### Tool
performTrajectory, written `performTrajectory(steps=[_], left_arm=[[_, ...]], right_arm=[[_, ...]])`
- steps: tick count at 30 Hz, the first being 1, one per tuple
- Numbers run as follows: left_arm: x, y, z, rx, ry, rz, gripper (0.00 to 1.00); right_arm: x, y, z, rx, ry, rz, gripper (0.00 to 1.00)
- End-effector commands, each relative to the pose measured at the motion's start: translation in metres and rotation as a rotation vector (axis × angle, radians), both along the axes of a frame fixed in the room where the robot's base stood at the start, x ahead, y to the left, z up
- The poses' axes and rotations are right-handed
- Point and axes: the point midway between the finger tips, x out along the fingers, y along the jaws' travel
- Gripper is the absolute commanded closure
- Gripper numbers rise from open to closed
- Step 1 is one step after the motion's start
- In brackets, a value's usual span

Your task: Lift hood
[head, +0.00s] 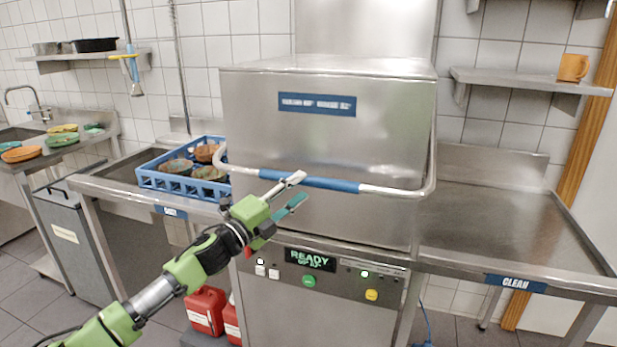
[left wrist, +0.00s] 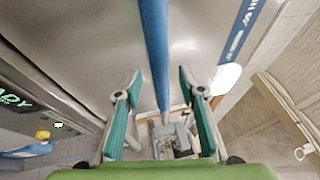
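The steel hood (head: 330,130) of the dishwasher is down on the machine, with a blue label on its front. Its bar handle has a blue grip section (head: 330,184) across the front. My left gripper (head: 298,189) is open at the left part of this blue section, one finger over the bar and one below it. In the left wrist view the blue handle (left wrist: 155,50) runs between the two spread fingers (left wrist: 160,72), touching neither; how deep it sits between them is hard to tell. My right gripper is not in view.
A blue rack (head: 150,181) with bowls stands on the left table, beside the hood. The right table (head: 500,225), marked CLEAN, is empty. A shelf (head: 520,80) with an orange mug (head: 572,68) is at the upper right.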

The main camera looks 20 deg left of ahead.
Motion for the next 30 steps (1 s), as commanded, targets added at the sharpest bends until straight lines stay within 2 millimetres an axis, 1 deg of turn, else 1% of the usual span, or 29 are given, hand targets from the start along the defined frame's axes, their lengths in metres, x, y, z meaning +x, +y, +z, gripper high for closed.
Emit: performTrajectory(steps=[1, 3, 9, 13, 20, 21, 23, 24, 25, 30], left_arm=[[0.009, -0.004, 0.005, -0.002, -0.001, 0.001, 0.64], [0.018, -0.009, 0.007, 0.001, -0.001, -0.001, 0.64], [0.035, -0.017, 0.007, 0.000, 0.001, 0.000, 0.64], [0.039, -0.018, 0.008, 0.001, 0.000, 0.000, 0.64], [0.039, -0.018, 0.007, 0.001, 0.000, 0.000, 0.64], [0.039, -0.018, 0.007, 0.000, 0.001, 0.000, 0.66], [0.039, -0.018, 0.007, 0.000, 0.001, 0.000, 0.82], [0.039, -0.018, 0.007, 0.000, 0.001, 0.000, 0.92], [0.039, -0.018, 0.007, 0.000, 0.001, 0.000, 1.00], [0.039, -0.018, 0.007, 0.001, 0.002, 0.000, 1.00]], right_arm=[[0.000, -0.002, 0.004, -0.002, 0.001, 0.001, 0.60], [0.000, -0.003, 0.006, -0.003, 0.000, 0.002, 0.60], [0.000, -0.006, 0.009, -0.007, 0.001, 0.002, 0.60], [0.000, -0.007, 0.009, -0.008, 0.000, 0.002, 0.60], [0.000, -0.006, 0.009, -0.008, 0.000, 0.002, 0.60], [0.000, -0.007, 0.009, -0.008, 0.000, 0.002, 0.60], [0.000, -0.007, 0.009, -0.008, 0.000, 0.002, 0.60], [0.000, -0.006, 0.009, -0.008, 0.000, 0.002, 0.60], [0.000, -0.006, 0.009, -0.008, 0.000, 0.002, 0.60], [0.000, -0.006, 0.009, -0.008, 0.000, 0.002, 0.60]])
